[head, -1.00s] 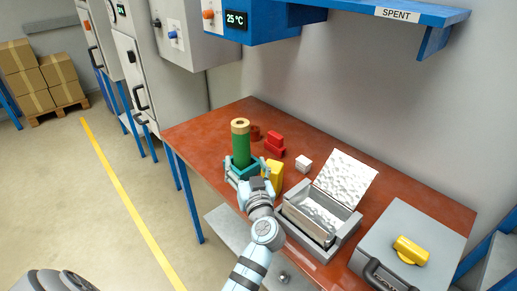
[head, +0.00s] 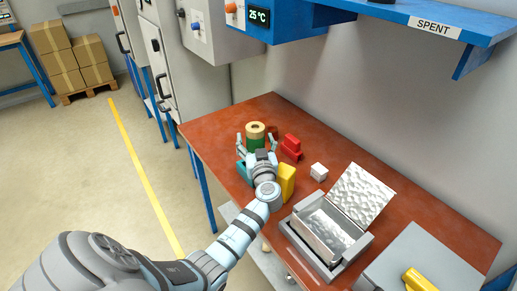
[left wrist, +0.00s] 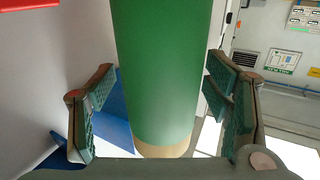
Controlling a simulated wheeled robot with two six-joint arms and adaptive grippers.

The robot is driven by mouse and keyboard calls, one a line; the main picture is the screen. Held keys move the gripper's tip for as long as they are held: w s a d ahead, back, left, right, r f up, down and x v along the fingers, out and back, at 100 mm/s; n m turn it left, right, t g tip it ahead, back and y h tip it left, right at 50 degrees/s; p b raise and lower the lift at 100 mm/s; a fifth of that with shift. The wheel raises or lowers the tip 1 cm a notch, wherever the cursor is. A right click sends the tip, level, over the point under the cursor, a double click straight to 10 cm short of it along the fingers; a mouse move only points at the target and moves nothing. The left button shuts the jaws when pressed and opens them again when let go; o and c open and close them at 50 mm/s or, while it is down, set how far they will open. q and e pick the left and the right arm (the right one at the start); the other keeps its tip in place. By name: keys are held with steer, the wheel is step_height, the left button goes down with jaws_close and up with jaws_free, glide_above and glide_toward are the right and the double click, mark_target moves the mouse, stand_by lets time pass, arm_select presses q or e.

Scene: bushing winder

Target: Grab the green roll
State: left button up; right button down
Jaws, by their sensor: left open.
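The green roll (head: 256,139), with a tan ring at its top, stands on the red-brown table, its lower part hidden by my left gripper in the head view. My left gripper (head: 257,146) is open, with one finger on each side of the roll near its top. In the left wrist view the green roll (left wrist: 165,70) runs between the two open fingers of the left gripper (left wrist: 158,88). A gap shows between the roll and each finger. My right gripper is not in view.
Close by are a teal item (head: 241,171), partly hidden, a yellow block (head: 287,181), red blocks (head: 291,147) and a white cube (head: 319,171). An open metal box (head: 328,235) and a grey case (head: 425,262) stand to the right. A blue shelf (head: 430,22) overhangs.

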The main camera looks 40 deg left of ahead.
arm_select(q)
steer(key=shift+s+d+r, duration=0.25)
steer(key=shift+s+d, duration=0.05)
steer(key=shift+s, duration=0.05)
steer(key=c, duration=1)
steer(key=shift+w+f, duration=0.1)
steer(key=c, duration=0.6)
